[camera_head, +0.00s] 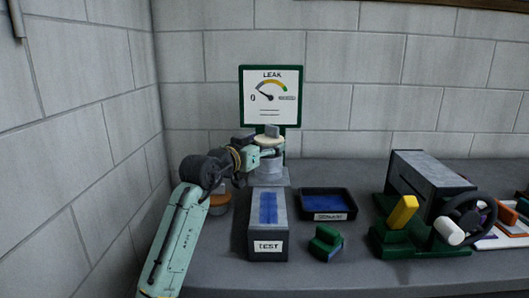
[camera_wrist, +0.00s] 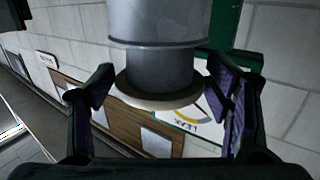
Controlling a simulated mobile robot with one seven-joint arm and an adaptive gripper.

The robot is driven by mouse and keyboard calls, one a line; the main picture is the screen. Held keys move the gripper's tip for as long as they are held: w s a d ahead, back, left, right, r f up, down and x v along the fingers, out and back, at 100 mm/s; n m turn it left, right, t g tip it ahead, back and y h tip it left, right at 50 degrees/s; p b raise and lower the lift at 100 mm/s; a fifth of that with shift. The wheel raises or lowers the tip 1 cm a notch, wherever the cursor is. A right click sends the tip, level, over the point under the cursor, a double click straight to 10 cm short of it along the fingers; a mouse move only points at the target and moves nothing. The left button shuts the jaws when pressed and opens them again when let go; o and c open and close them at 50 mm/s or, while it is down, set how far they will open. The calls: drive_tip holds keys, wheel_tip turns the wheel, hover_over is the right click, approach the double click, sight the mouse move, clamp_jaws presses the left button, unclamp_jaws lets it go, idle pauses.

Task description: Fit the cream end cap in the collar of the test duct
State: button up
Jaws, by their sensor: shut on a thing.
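The cream end cap (camera_head: 268,140) is a pale disc over an upright grey collar (camera_head: 271,168), behind the grey box labelled TEST (camera_head: 267,247). My gripper (camera_head: 256,153) is at the cap from its left side, shut on it. In the wrist view, which is upside down, the cream disc (camera_wrist: 158,97) lies between the two fingers (camera_wrist: 163,92). A narrower dark grey cylinder (camera_wrist: 160,66) joins the disc to the wider light grey collar (camera_wrist: 158,22). I cannot tell how deep the cap sits in the collar.
A green-framed LEAK gauge (camera_head: 271,97) stands close behind the collar. A blue-lined tray (camera_head: 327,190), a green block (camera_head: 325,243) and a green fixture with a yellow handle (camera_head: 403,212) and black wheel (camera_head: 467,217) stand to the right. A block wall is close on the left.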

sight(261, 159)
wheel_tip(261, 159, down, 2)
drive_tip(key=shift+f+p, duration=0.15)
drive_tip(key=shift+p, duration=0.25)
drive_tip(key=shift+f+b, duration=0.35)
drive_tip(key=shift+f, duration=0.3)
drive_tip(key=o, duration=1.2)
drive_tip(key=shift+r, duration=0.1)
